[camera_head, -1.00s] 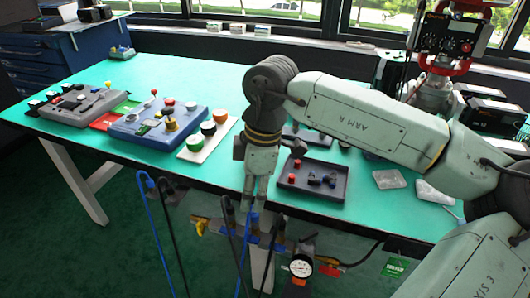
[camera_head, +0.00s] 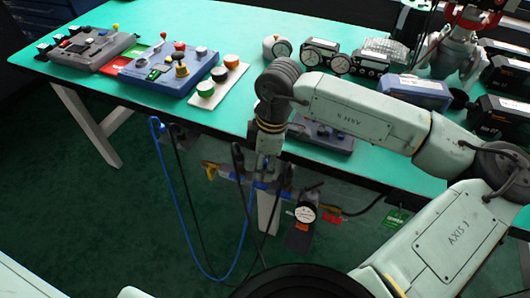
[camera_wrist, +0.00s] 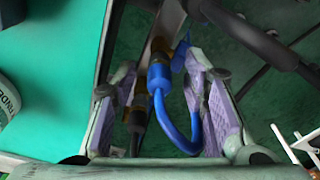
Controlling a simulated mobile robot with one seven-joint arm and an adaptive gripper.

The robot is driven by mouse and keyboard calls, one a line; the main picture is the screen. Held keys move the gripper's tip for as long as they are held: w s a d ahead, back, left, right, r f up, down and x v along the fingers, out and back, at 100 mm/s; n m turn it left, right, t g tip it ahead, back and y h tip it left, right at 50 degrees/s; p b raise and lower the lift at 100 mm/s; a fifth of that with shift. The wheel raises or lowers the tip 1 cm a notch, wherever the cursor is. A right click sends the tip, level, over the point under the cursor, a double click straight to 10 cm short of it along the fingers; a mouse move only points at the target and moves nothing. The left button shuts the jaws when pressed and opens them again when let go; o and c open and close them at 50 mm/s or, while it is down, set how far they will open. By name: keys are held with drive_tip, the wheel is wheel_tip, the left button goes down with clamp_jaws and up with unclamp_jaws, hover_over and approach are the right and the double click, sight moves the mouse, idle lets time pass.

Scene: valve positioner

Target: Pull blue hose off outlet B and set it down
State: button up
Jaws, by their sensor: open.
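The blue hose (camera_head: 188,240) hangs in a long loop below the table's front edge in the head view. One end is at the left fittings and the other rises to the manifold near my gripper (camera_head: 268,165). In the wrist view, the thick blue hose end (camera_wrist: 160,76) meets a brass-coloured fitting (camera_wrist: 160,46), and they look still joined. My gripper (camera_wrist: 165,88) is open, with a pale purple pad on each side of the hose end. A gap shows on both sides. No outlet label is readable, so I cannot tell which is B.
Black hoses (camera_head: 183,190) hang beside the blue one. A round gauge (camera_head: 305,214) sits right of the gripper under the table. The green tabletop (camera_head: 130,100) holds a blue control box (camera_head: 168,70) and instruments (camera_head: 319,54). A black hose (camera_wrist: 250,32) crosses the wrist view's upper right.

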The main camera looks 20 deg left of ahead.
drive_tip(key=shift+c, duration=0.5)
clamp_jaws()
idle(0.5)
idle(0.4)
